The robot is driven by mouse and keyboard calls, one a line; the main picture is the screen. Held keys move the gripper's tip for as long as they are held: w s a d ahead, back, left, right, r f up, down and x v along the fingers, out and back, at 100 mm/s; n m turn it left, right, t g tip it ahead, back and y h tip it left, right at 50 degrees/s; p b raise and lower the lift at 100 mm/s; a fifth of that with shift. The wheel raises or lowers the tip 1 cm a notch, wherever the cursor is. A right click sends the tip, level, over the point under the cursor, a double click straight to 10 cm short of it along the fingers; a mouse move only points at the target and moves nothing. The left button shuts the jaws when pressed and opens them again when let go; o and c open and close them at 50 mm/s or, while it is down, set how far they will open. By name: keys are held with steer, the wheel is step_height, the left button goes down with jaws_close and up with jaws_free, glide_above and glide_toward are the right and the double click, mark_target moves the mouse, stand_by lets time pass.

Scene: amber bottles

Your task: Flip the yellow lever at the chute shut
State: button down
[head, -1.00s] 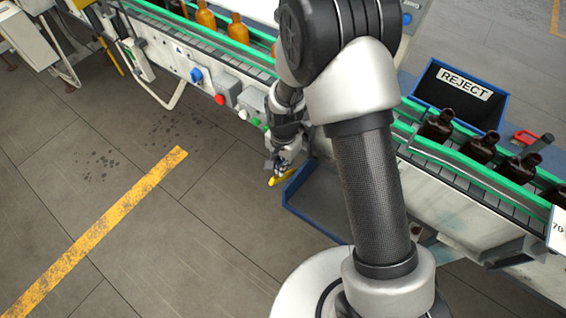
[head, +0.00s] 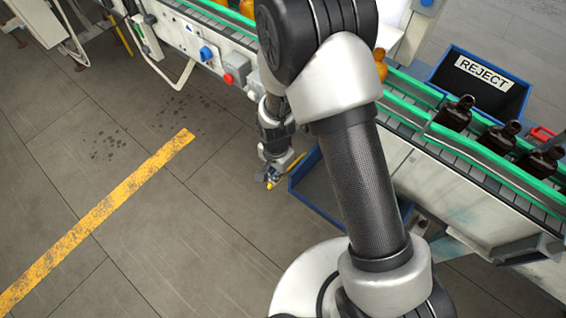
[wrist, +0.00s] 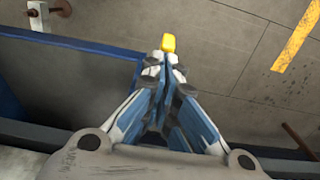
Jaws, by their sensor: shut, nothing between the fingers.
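The yellow lever (head: 297,161) shows in the head view as a thin yellow strip at the left edge of the blue chute tray (head: 291,186). My gripper (head: 268,179) is at its lower end and hides part of it. In the wrist view the lever's yellow end (wrist: 168,43) shows just beyond my fingertips (wrist: 165,60). The fingers are closed together with nothing between them. Whether they touch the lever I cannot tell. The rest of the lever is hidden in the wrist view.
A conveyor with green rails (head: 480,157) carries several dark bottles (head: 497,137). The blue REJECT bin (head: 520,100) stands behind it. A red button (head: 228,79) and a blue knob (head: 206,53) are on the conveyor's side.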

mark_target(272, 188)
steer(key=f, duration=0.1)
steer(key=s+f+b, duration=0.1)
steer(key=a+f, duration=0.1)
steer(key=shift+s+f, duration=0.25)
steer(key=shift+s+a+f+b, duration=0.15)
steer(key=shift+f+b, duration=0.15)
steer(key=shift+f, duration=0.3)
steer(key=shift+s+a+f+b, duration=0.15)
steer(key=shift+f+b, duration=0.15)
steer(key=shift+f, duration=0.25)
